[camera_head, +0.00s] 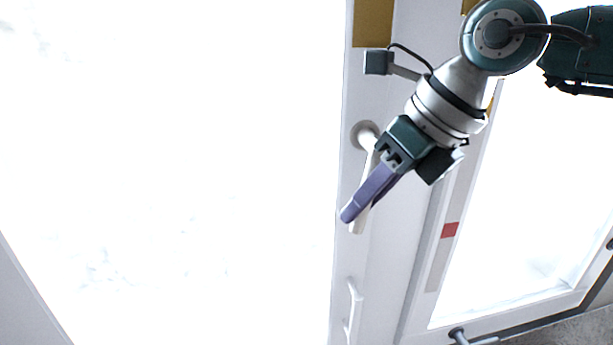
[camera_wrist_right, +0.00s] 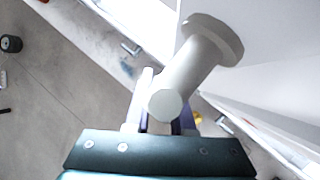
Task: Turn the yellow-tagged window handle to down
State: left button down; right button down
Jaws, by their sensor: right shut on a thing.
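The white window handle (camera_head: 364,134) has a round base on the white frame, below a yellow tag (camera_head: 373,22) in the head view. Its lever hangs downward, leaning slightly left at the tip. My right gripper (camera_head: 352,211), with purple fingers, comes in from the upper right and is shut on the lever. The fingers hide part of the lever, but its lower end shows beside their tips. In the right wrist view, the handle's neck and round base (camera_wrist_right: 205,60) rise above the gripper fingers (camera_wrist_right: 160,115). My left gripper is not in view.
A second white handle (camera_head: 353,312) is lower on the same frame. A red tag (camera_head: 450,230) marks the strip to the right, and a dark handle (camera_head: 468,338) is at the bottom right. Bright window panes fill both sides.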

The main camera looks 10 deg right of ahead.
jog(key=shift+d+f+h, duration=0.1)
jog(key=shift+d+h, duration=0.45)
jog(key=shift+h, duration=0.25)
jog(key=c, duration=0.8)
grip_release()
jog(key=shift+o, duration=0.2)
jog(key=b+v, duration=0.5)
jog(key=v, duration=0.5)
jog(key=shift+b, duration=0.4)
